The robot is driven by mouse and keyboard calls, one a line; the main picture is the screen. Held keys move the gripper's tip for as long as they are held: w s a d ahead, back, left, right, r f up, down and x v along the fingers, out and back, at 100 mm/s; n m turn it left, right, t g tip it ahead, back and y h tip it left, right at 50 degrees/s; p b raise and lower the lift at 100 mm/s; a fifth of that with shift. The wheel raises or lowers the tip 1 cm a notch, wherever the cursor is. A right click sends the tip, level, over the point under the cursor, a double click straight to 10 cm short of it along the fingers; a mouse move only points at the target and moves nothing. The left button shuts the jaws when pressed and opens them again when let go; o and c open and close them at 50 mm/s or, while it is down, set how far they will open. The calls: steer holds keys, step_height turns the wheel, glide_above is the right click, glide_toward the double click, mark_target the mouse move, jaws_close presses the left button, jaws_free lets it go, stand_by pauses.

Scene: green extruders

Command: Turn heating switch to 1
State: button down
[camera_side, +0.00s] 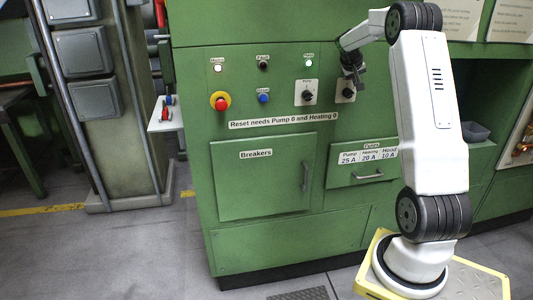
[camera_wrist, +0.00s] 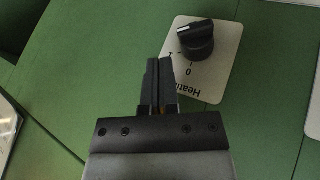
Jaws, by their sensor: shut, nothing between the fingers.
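The heating switch is a black knob (camera_wrist: 197,40) on a white plate (camera_wrist: 212,82) lettered "Heating", with a 0 and a 1 printed on it. The knob's white mark faces left in the wrist view, on the side of the 1; I cannot tell whether it lines up exactly. In the side view the heating plate (camera_side: 345,97) is partly hidden behind my gripper (camera_side: 357,80). In the wrist view my gripper (camera_wrist: 158,66) has its fingers together and empty, beside the plate's left edge, apart from the knob.
The pump switch (camera_side: 307,94) is left of the heating switch on the green cabinet. A red stop button (camera_side: 220,102), a blue button (camera_side: 263,98) and small lamps are further left. The breakers door (camera_side: 262,185) and fuse drawer (camera_side: 366,167) have protruding handles below.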

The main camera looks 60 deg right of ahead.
mark_target(348, 95)
steer(key=shift+r, duration=0.1)
steer(key=shift+w+a+r, duration=0.2)
steer(key=shift+r, duration=0.2)
steer(key=r, duration=0.1)
steer(key=w+a+r, duration=0.1)
steer(key=shift+r, duration=0.35)
steer(key=s+r, duration=0.6)
steer(key=r, duration=0.2)
steer(key=w+a+f+n+t+y, duration=0.1)
steer(key=w+a+f+n, duration=0.1)
steer(key=w+a+f, duration=0.5)
steer(key=w+a+f+n+t+y, duration=0.1)
steer(key=w+a+f+n+y, duration=0.15)
steer(key=a, duration=0.85)
steer(key=w+a+f+n+t+y, duration=0.15)
steer(key=w+a+f, duration=0.3)
steer(key=a, duration=0.45)
steer(key=s+a+f+n, duration=0.1)
steer(key=s+a+f, duration=0.2)
steer(key=a, duration=0.5)
steer(key=s+a+f+n+y, duration=0.1)
steer(key=s+a+f, duration=0.3)
steer(key=a, duration=0.4)
steer(key=s+a+f+n+y, duration=0.1)
steer(key=s+a+f, duration=0.3)
steer(key=a, duration=0.4)
steer(key=shift+s+a+f+n, duration=0.2)
steer(key=shift+s+f+n, duration=0.05)
steer(key=shift+f+n, duration=0.4)
